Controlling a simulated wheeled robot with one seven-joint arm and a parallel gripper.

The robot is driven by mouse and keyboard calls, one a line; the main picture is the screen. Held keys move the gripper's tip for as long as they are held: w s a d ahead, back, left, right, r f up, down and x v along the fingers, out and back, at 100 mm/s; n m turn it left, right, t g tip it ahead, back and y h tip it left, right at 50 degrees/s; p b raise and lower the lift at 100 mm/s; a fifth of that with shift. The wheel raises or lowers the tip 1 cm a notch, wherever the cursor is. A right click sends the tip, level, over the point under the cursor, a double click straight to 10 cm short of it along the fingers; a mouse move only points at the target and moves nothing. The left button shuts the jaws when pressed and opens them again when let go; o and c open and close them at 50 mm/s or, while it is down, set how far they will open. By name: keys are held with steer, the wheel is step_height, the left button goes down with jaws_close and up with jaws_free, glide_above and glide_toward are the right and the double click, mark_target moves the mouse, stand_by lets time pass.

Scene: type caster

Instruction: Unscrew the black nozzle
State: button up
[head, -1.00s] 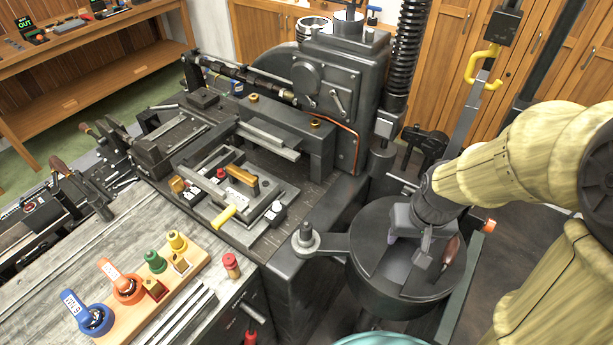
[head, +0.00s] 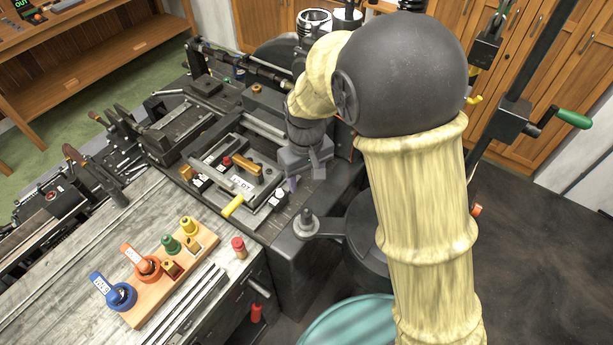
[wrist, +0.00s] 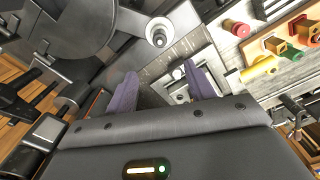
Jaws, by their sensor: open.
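My gripper (head: 305,179) is open and empty, above the right end of the machine bed. In the wrist view its two purple fingers (wrist: 161,72) stand wide apart with nothing between them. A dark grey upright post with a narrower top (head: 307,221) stands on a bracket, a little below my gripper in the head view. It also shows in the wrist view (wrist: 158,35), beyond the fingertips and apart from them. I cannot tell whether this post is the black nozzle, and no other part is clearly recognisable as it.
A wooden block (head: 205,243) with coloured fittings lies on the bench beside a red-topped piece (head: 239,248). A frame with a yellow handle (head: 233,206) lies on the machine bed. The round dark pot (head: 362,240) is partly hidden by my arm.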

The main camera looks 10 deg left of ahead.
mark_target(306, 212)
steer(key=shift+f, duration=0.1)
step_height(306, 212, down, 17)
steer(key=p, duration=0.4)
steer(key=shift+f, duration=0.1)
steer(key=shift+c, duration=0.4)
steer(key=c, duration=0.7)
steer(key=o, duration=0.8)
step_height(306, 212, up, 18)
steer(key=b, duration=0.4)
steer(key=shift+f, duration=0.25)
